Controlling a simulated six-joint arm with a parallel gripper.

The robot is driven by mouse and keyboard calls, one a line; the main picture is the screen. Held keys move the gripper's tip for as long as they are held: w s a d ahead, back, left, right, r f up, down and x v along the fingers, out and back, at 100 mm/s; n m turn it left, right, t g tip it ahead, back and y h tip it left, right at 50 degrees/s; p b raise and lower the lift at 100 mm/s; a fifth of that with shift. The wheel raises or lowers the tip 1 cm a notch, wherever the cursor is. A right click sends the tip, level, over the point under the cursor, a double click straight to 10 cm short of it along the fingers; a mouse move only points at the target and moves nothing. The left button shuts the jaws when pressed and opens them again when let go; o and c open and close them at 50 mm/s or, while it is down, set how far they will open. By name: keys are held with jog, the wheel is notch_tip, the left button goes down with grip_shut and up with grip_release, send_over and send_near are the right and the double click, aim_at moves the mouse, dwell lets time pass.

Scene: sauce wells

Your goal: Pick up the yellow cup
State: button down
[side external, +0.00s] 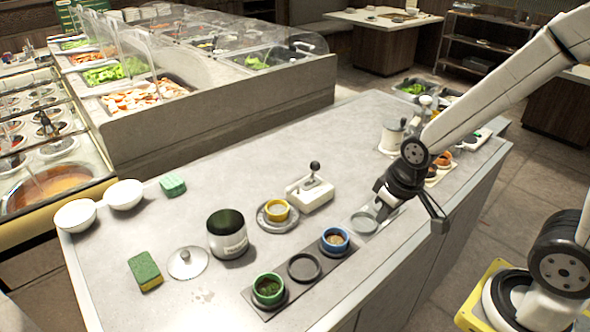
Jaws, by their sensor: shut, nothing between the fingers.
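The yellow cup (277,209) stands upright on a round grey saucer (262,222) near the middle of the counter. A dark strip (327,268) to its lower right holds a blue-rimmed cup (335,240) and a green-rimmed cup (268,289), with an empty dark round well (304,267) between them. A pale grey round well (364,222) is at the strip's right end. My gripper (382,204) is shut and empty, low over that right end. It is to the right of the yellow cup and well apart from it. Its fingertips are small and partly hard to make out.
A white lever device (310,193) stands between my gripper and the yellow cup, slightly behind. A dark-lidded jar (227,238) is left of the cup. A glass lid (187,263), sponge (145,271) and white bowls (76,215) lie farther left.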

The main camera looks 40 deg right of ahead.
grip_release()
dwell(0.4)
jog(key=w+a+f+m, duration=0.1)
jog(key=w+m, duration=0.6)
jog(key=w, duration=0.1)
jog(key=w+a+f+m+g, duration=0.1)
jog(key=w+a+f+m, duration=0.1)
jog(key=w+m, duration=0.6)
jog(key=w+a+f+m+g+y, duration=0.1)
jog(key=w+a+f+m, duration=0.1)
jog(key=w+m, duration=0.5)
jog(key=shift+w+a+m, duration=0.25)
jog(key=shift+w+m, duration=0.05)
jog(key=shift+w, duration=1.45)
